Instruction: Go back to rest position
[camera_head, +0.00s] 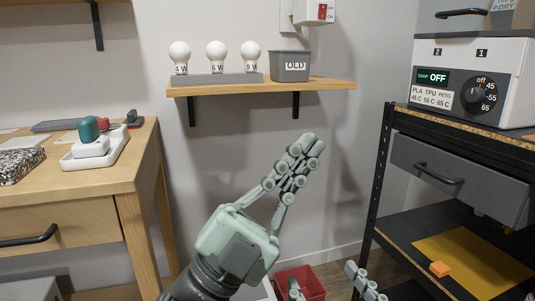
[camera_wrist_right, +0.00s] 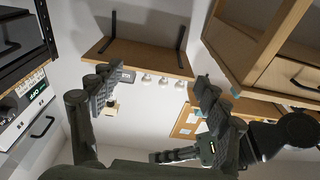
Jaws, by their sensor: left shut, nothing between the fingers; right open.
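My left gripper (camera_head: 304,147) is pale green in the head view. It points up and right, with its fingers closed together and nothing between them. It hangs in front of the grey wall below the shelf. My right gripper shows only partly at the bottom right of the head view, mostly cut off by the frame edge. In the right wrist view my right gripper (camera_wrist_right: 155,84) is open, its two fingers spread wide with nothing between them.
A wall shelf (camera_head: 340,84) holds several bulbs and a grey "OLD" bin (camera_head: 290,66). A wooden table (camera_head: 95,180) stands left. A dark rack (camera_head: 378,190) with a drying box (camera_head: 510,75) stands right. A red bin (camera_head: 311,282) is on the floor. An orange block (camera_head: 440,268) lies on the lower rack shelf.

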